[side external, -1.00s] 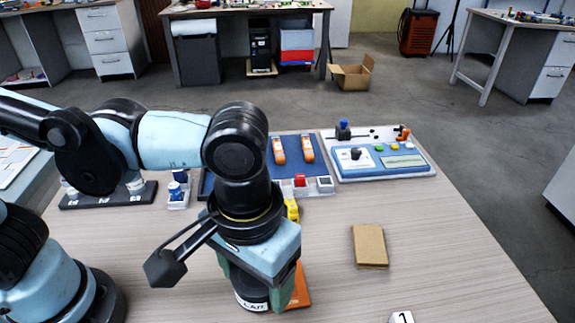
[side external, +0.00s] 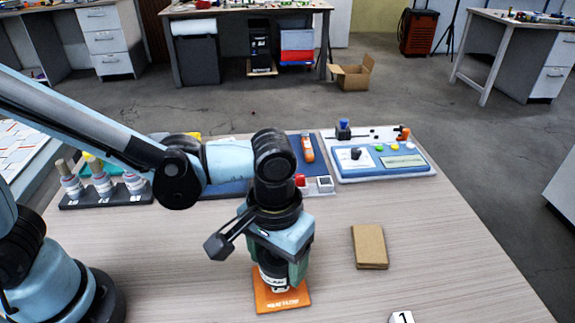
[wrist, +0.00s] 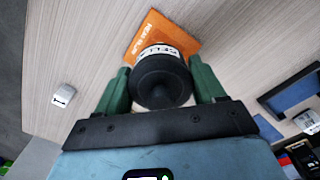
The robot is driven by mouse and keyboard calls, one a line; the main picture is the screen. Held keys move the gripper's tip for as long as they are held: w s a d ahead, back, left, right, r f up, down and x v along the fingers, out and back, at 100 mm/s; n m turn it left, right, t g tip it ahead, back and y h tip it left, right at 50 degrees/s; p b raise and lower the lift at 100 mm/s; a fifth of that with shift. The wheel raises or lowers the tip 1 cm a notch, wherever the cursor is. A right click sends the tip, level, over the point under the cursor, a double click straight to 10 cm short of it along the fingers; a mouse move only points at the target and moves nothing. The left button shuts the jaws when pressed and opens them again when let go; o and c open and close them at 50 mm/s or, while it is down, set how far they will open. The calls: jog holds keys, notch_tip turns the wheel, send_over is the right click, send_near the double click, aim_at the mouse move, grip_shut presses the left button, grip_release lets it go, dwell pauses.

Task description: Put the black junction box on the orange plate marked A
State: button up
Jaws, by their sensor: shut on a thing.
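The black junction box (side external: 270,281) is a round, dark body with a white label. My gripper (side external: 276,272) is shut on it, with green fingers on either side. In the wrist view the junction box (wrist: 160,84) sits between the two fingers of my gripper (wrist: 161,88). The orange plate (side external: 296,303) lies flat on the table under the box; it also shows in the wrist view (wrist: 187,38), partly hidden by the box. I cannot tell whether the box touches the plate.
A brown block (side external: 369,246) lies to the right of the plate. A white tag marked 1 (side external: 401,317) is at the front edge. A blue tray (side external: 321,172), a control panel (side external: 381,158) and a black rack of bottles (side external: 108,198) stand behind.

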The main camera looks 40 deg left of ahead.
jog(key=shift+w+f, duration=0.1)
jog(key=shift+f, duration=1.95)
jog(key=shift+f, duration=0.15)
jog(key=o, duration=1.2)
notch_tip(320, 180, up, 12)
jog(key=shift+r, duration=0.1)
jog(key=shift+w+a+r, duration=0.1)
jog(key=shift+a, duration=0.3)
jog(key=a+t, duration=0.2)
jog(key=a, duration=0.5)
jog(key=w+a+t, duration=0.1)
jog(key=a+t, duration=0.1)
jog(key=a, duration=0.4)
jog(key=w+a+t, duration=0.1)
jog(key=a+t, duration=0.2)
jog(key=a, duration=0.4)
jog(key=shift+w+a+m, duration=0.15)
jog(key=shift+a+m, duration=0.15)
